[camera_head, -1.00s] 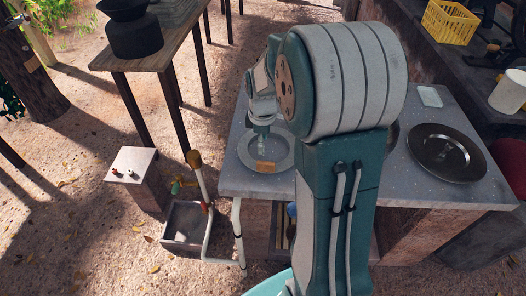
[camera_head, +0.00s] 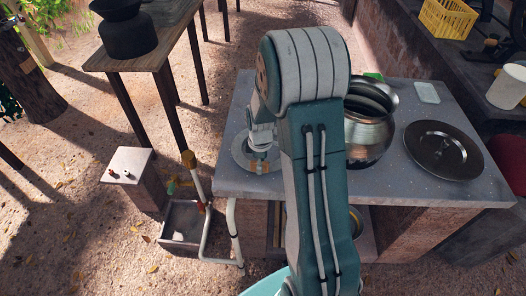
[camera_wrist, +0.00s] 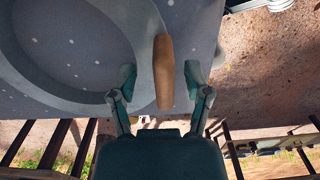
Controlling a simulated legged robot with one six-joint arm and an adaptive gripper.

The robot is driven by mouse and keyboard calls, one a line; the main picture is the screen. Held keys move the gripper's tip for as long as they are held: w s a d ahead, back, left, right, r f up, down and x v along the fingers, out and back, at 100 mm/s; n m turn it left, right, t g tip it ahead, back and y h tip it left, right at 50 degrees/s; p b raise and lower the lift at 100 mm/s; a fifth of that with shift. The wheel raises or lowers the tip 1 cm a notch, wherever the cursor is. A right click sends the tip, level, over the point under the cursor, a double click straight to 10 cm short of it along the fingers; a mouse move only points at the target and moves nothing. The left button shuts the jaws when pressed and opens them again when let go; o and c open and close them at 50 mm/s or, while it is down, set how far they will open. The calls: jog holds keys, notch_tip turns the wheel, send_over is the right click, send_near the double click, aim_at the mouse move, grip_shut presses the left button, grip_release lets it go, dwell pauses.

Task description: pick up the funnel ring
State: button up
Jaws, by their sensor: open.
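The funnel ring is a flat grey ring (camera_head: 238,151) with a short brown grip piece on its near side. It lies on the speckled counter at its left end. In the wrist view the ring's band (camera_wrist: 88,103) fills the upper left, and the brown piece (camera_wrist: 164,70) stands near the middle. My gripper (camera_wrist: 160,76) is open, with one finger on each side of the brown piece and a gap showing on both sides. In the head view my gripper (camera_head: 261,152) is over the ring's near right part and hides some of it.
A metal pot (camera_head: 372,135) stands on the counter right of my arm, with a dark lid (camera_head: 443,150) further right. The counter's front edge (camera_head: 240,192) is close to the ring. A block with taps (camera_head: 130,172) and a basin (camera_head: 183,222) are on the ground left.

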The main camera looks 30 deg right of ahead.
jog(key=shift+a, duration=0.4)
grip_shut()
jog(key=shift+d, duration=0.2)
jog(key=shift+r, duration=0.5)
notch_tip(320, 180, up, 2)
jog(key=shift+w+r, duration=0.1)
jog(key=shift+r, duration=0.15)
jog(key=w+d+r, duration=0.7)
jog(key=w+r, duration=0.2)
jog(key=w, duration=0.2)
jog(key=shift+w+r, duration=0.25)
